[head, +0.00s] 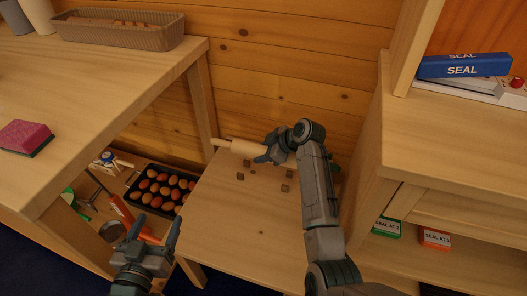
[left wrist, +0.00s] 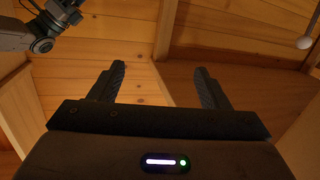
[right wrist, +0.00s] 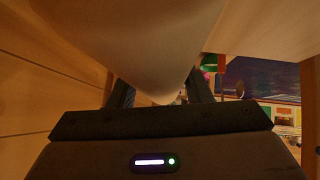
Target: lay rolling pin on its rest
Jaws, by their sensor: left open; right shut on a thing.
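The pale wooden rolling pin (head: 240,147) is at the back of the low wooden table, lying roughly left to right. My right gripper (head: 268,155) is shut on it toward its right part, and the arm hides its right end. In the right wrist view the pin (right wrist: 130,45) fills the space above and between the fingers. How far it is above the tabletop, I cannot tell. Several small brown blocks, apparently the rest (head: 247,163), stand on the tabletop just in front of the pin. My left gripper (head: 152,234) is open and empty, left of the low table.
The low table's front (head: 235,235) is bare. Left of it are a black tray of eggs (head: 160,188) and a red bottle (head: 122,210). A higher counter (head: 100,90) with a basket (head: 120,32) and sponge (head: 25,137) is at left. A wooden cabinet (head: 460,140) bounds the right.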

